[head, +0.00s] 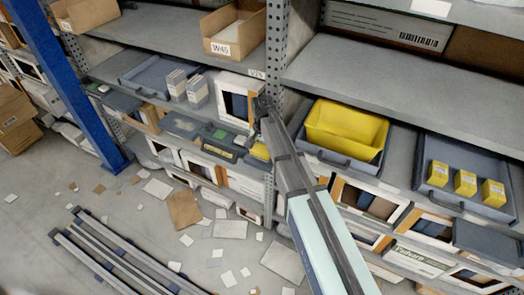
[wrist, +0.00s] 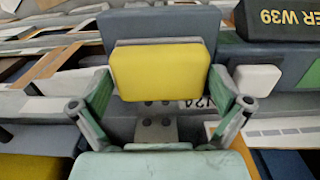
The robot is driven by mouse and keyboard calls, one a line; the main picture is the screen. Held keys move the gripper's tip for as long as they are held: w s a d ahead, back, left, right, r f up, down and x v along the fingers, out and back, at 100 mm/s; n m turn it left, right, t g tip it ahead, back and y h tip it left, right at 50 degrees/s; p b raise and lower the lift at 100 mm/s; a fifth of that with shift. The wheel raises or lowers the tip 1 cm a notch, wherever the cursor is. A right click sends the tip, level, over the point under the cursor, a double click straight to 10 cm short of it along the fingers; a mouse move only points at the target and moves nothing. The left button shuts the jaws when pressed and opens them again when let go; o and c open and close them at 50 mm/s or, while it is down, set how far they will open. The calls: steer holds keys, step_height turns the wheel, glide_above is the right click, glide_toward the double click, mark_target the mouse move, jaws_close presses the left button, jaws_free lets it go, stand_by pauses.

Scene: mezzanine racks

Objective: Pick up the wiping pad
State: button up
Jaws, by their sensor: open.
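A yellow, rounded rectangular pad (wrist: 160,70) with a pale edge, which looks like the wiping pad, is in the upper middle of the wrist view. It lies against a dark grey block or case (wrist: 160,24). My gripper (wrist: 162,104) is open, with one green-padded finger on each side of the view and the yellow pad ahead between them. I see no contact. In the head view my gripper (head: 263,106) is small and dark beside the rack upright. A yellow patch (head: 260,151) just below it may be the same pad, partly hidden by my arm.
A perforated upright (head: 276,50) stands close to my gripper. A white block (wrist: 257,79) and a dark case (wrist: 285,22) marked W39 lie to the right. A yellow bin (head: 345,128) sits in a tray on the right shelf. Papers and cardboard litter the floor.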

mark_target(261, 149)
steer(key=c, duration=0.8)
steer(key=shift+s, duration=0.1)
steer(key=shift+s+a+r+b, duration=0.15)
steer(key=shift+r+b, duration=0.2)
steer(key=shift+b, duration=0.35)
step_height(261, 149, up, 6)
steer(key=shift+r+b, duration=0.1)
steer(key=shift+b, duration=0.9)
steer(key=s+a+b, duration=0.2)
steer(key=s+a, duration=0.2)
steer(key=s, duration=0.5)
steer(key=s+a+b, duration=0.2)
steer(key=s+a, duration=0.2)
steer(key=s, duration=0.4)
steer(key=shift+s, duration=0.4)
steer(key=o, duration=0.6)
steer(key=shift+r, duration=0.1)
steer(key=c, duration=0.5)
